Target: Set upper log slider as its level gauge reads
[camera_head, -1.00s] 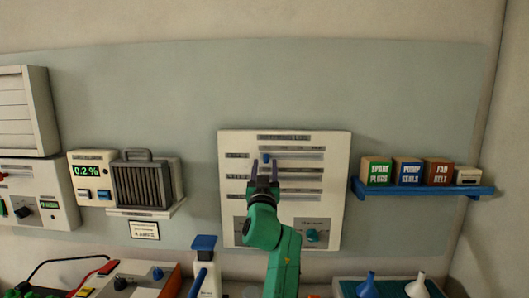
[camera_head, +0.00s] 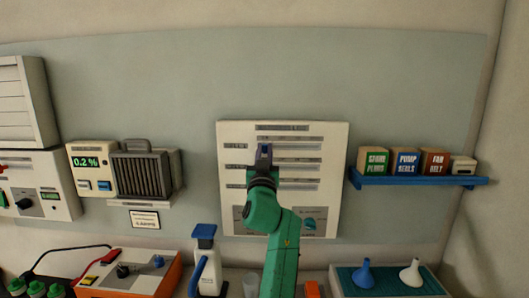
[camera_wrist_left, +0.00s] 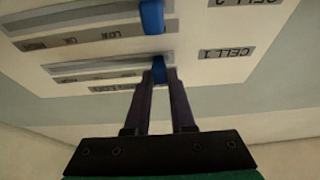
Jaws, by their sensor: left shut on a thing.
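The white log panel (camera_head: 330,132) hangs on the wall at centre, with several labelled slider rows. The upper slider's blue knob (camera_head: 264,148) shows at the top row's left part. It also shows in the left wrist view (camera_wrist_left: 163,74), beside the "CELL 1" label (camera_wrist_left: 226,55). My left gripper (camera_head: 263,158) has its fingers shut on this knob; they also show in the left wrist view (camera_wrist_left: 160,80). A second blue knob (camera_wrist_left: 151,16) sits on the neighbouring row there. I cannot pick out this slider's level gauge. My right gripper is out of view.
A blue shelf (camera_head: 420,181) with small boxes is right of the panel. A grey vented unit (camera_head: 141,174) and a 0.2 % meter (camera_head: 88,162) are to the left. A blue-topped white bottle (camera_head: 206,262) and funnels (camera_head: 366,274) stand below.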

